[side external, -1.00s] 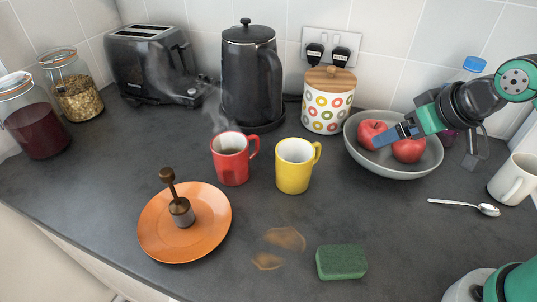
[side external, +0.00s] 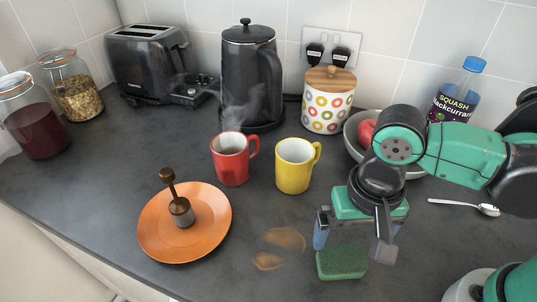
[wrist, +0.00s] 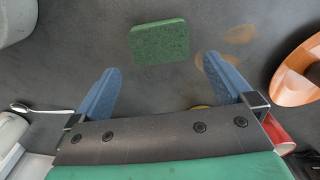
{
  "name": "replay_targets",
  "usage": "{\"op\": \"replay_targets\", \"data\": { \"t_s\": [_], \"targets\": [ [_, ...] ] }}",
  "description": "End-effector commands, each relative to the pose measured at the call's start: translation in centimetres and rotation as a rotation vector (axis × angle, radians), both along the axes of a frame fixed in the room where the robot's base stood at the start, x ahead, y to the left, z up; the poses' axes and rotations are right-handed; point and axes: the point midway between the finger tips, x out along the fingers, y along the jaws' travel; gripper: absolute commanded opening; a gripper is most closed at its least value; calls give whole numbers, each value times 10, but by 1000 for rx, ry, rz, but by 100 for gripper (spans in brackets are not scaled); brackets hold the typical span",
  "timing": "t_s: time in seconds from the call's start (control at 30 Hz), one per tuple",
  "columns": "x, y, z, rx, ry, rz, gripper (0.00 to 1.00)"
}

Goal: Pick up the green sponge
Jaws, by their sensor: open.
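The green sponge (side external: 342,262) lies flat on the dark worktop near the front, to the right of brown spill marks. It also shows in the wrist view (wrist: 160,41), ahead of and between the blue fingers. My gripper (side external: 345,236) is above and just behind the sponge in the side view, pointing down. In the wrist view my gripper (wrist: 163,80) is open, with its two fingers wide apart and nothing between them. The sponge appears apart from the fingers.
An orange plate (side external: 150,235) with a metal tool stands left. Red (side external: 230,165) and yellow (side external: 293,172) mugs stand behind. A bowl (side external: 352,135) with fruit, partly hidden by my arm, and a spoon (side external: 487,209) are to the right. Brown spills (side external: 284,238) lie beside the sponge.

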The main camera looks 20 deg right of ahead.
Motion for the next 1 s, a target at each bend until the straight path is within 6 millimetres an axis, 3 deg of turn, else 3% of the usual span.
{"op": "replay_targets", "data": {
  "t_s": [0.6,1.0],
  "targets": [
    [-1,1,-50,-4,6,-9,100],
    [-2,1,-56,-4,6,-9,100]
  ]
}}
